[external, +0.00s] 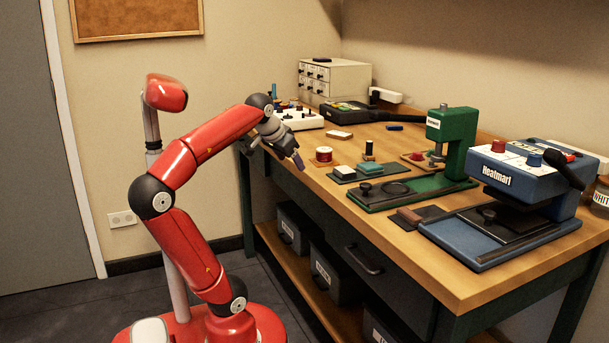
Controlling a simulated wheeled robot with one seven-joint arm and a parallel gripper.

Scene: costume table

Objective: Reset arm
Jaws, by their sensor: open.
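My gripper (297,158) is at the end of my red arm, in the external view. It is over the table's left front edge, pointing down and to the right. Its fingers are small and dark here, and I see nothing held between them. The wooden costume table (440,262) stands to the right of my base. A red spool (323,154) on a small wooden board sits just right of my gripper, apart from it as far as I can tell.
A blue Heatmart press (515,180) and a green press (450,140) stand on the right. Dark bins (333,272) sit under the table. The floor left of my base is clear.

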